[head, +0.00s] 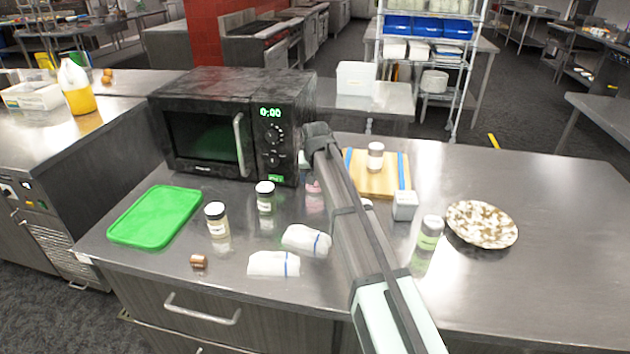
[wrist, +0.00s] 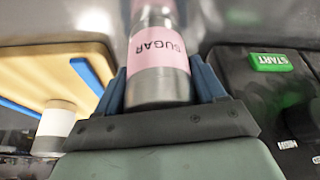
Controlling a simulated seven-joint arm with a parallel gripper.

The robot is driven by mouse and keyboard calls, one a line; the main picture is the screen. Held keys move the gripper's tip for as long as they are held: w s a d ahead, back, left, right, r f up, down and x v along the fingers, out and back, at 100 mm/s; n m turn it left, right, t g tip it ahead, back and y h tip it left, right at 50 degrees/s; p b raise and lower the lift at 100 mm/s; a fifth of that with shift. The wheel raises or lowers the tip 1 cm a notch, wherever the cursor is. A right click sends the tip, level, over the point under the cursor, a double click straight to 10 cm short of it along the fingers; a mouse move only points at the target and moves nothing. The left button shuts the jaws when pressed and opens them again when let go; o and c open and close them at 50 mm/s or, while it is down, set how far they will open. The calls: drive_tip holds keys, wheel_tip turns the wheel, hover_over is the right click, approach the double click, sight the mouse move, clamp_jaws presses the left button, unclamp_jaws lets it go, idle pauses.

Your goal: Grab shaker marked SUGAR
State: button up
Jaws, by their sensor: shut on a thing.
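The sugar shaker (wrist: 158,58) has a pink label reading SUGAR, upside down in the wrist view, and a metallic end. It stands between the blue fingers of my gripper (wrist: 160,88), which is shut on it. In the head view my arm hides most of this spot; only a small pinkish patch (head: 313,187) shows left of the arm, in front of the microwave, and I cannot tell whether it is the shaker or its reflection. Whether the shaker touches the counter is not clear.
The microwave (head: 235,122) stands close behind and left. Right are a cutting board (head: 365,184) bearing a white-labelled shaker (head: 375,157), a green-labelled shaker (head: 430,234) and a plate (head: 482,224).

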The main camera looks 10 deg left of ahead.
drive_tip(key=shift+c, duration=0.9)
